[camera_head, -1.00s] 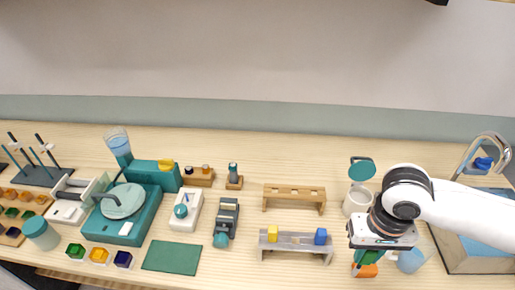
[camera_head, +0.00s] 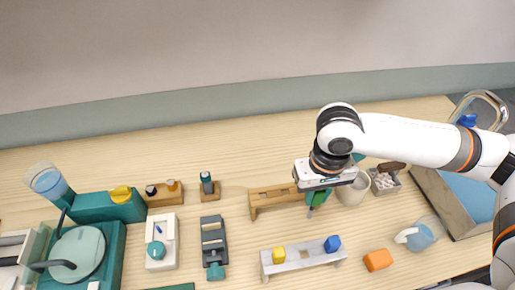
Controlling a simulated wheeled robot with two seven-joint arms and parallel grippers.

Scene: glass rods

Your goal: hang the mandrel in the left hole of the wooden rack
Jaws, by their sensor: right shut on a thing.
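The wooden rack (camera_head: 268,200) stands in the middle of the table, with holes along its top bar. My left gripper is out of view.
A white mug (camera_head: 352,192) stands close behind my right gripper. A wash bottle (camera_head: 420,236) is farther right.

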